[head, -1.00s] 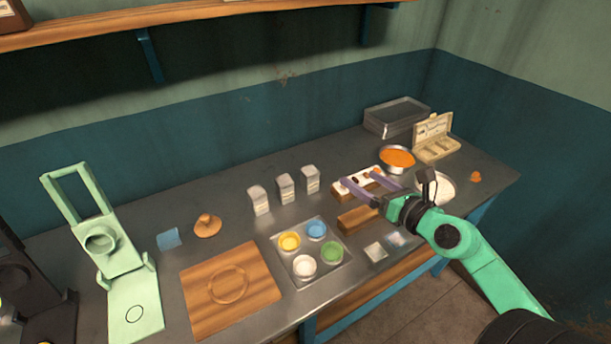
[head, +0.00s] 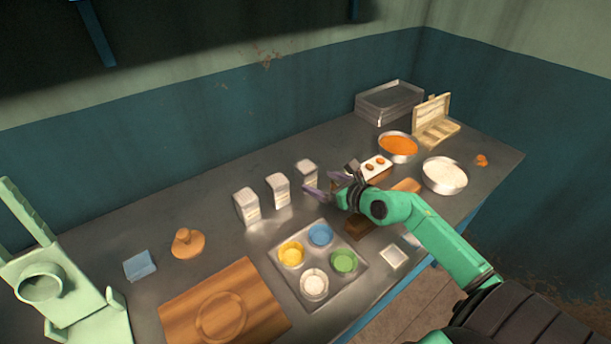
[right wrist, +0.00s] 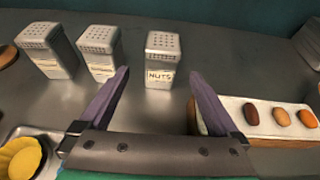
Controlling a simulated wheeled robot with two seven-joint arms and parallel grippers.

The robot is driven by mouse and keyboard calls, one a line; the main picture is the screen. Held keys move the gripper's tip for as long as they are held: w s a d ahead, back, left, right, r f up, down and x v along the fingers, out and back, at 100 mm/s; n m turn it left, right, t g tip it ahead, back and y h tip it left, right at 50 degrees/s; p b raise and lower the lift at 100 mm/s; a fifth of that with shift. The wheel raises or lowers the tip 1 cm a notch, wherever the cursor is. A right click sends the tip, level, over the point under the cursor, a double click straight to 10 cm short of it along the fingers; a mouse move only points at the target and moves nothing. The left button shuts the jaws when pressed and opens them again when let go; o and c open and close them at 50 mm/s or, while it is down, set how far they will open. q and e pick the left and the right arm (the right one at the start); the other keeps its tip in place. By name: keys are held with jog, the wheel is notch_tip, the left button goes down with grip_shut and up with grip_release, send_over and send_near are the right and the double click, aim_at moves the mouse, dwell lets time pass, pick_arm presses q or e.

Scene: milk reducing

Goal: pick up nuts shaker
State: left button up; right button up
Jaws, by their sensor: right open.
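The nuts shaker (right wrist: 162,62) is a small metal shaker with a perforated top and a label reading NUTS. It stands upright on the table ahead of my right gripper, centred between its fingers in the right wrist view. In the head view the nuts shaker (head: 306,172) is the rightmost of three shakers. My right gripper (head: 318,186) is open and empty, its purple fingers pointing at the shaker; the fingers also show in the right wrist view (right wrist: 157,88). The shaker appears just beyond the fingertips. My left gripper is not in view.
Two more shakers (head: 277,190) (head: 246,207) stand left of the nuts shaker. A tray of coloured bowls (head: 288,272) lies in front. A board with nuts (head: 377,166) is close on the right. Orange (head: 398,148) and white bowls (head: 445,175) stand farther right.

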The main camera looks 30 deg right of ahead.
aim_at(311, 177)
jog(key=x, duration=0.6)
jog(key=shift+w+d+f, duration=0.15)
jog(key=shift+f, duration=0.05)
jog(key=shift+r, duration=0.1)
jog(key=c, duration=0.7)
grip_shut()
jog(key=shift+r, duration=0.1)
